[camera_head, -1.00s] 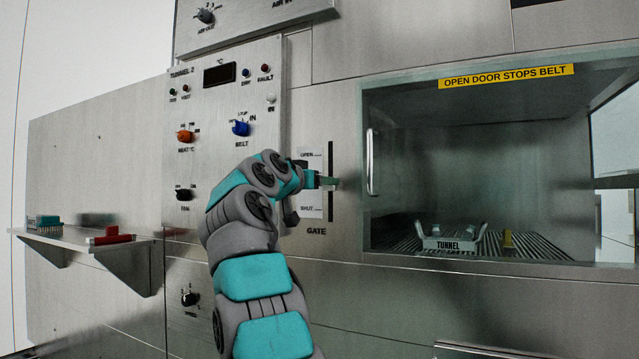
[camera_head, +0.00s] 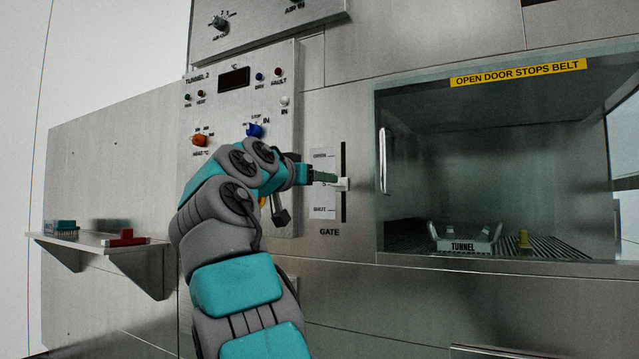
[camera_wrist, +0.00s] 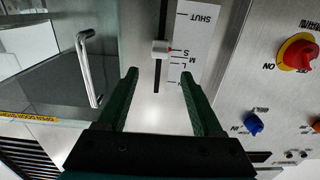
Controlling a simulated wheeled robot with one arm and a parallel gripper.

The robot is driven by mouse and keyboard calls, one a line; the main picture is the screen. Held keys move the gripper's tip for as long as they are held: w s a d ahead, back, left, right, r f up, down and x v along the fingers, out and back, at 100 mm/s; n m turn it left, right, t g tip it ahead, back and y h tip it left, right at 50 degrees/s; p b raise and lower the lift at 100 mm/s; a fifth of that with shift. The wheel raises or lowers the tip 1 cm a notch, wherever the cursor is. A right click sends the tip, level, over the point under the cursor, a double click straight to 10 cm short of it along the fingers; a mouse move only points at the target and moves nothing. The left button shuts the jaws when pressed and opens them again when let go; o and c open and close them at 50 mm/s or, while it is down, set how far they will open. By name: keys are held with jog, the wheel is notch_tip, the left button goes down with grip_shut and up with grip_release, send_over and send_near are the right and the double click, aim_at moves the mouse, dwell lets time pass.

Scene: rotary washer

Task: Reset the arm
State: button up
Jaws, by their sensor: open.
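My gripper (camera_head: 326,177) is in front of the gate panel. In the wrist view my gripper (camera_wrist: 158,76) has its two green fingers spread, with nothing between them. The white gate slider (camera_head: 342,184) sits part way along its dark slot, between the OPEN and SHUT marks. It also shows in the wrist view as a white slider knob (camera_wrist: 160,47) with a red pointer near the S mark, just beyond the fingertips and apart from them. The gate scale plate (camera_head: 322,205) is partly covered by my gripper in the head view.
The control panel (camera_head: 225,110) with red and blue knobs is beside my arm. A vertical door handle (camera_head: 383,160) and glass door are right of the slot. Inside, a grey TUNNEL rack (camera_head: 465,243) stands on the belt. A side shelf (camera_head: 95,243) is at left.

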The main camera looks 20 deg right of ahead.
dwell(0.3)
jog(key=s+f+n+g+y+p, duration=0.2)
jog(key=s+f+y, duration=0.15)
jog(key=f, duration=0.55)
jog(key=s+f+n+g+y+p, duration=0.25)
jog(key=s+f, duration=0.25)
jog(key=f, duration=0.4)
jog(key=s+f+n+g+y+p, duration=0.1)
jog(key=s+f+n+g+y, duration=0.15)
jog(key=s+f, duration=0.45)
jog(key=s+a+f+n+g+y+p, duration=0.1)
jog(key=s+a+f, duration=0.3)
jog(key=s+f, duration=0.4)
jog(key=s+a+f+n+g+y+p, duration=0.1)
jog(key=s+a+f+g+y+p, duration=0.1)
jog(key=s+f, duration=0.6)
jog(key=s+a+f+n+g+y+p, duration=0.1)
jog(key=s+a+f, duration=0.6)
jog(key=s, duration=0.7)
jog(key=shift+s+f+g+y, duration=0.4)
jog(key=shift+f+g+y, duration=0.2)
jog(key=shift+g+y, duration=0.3)
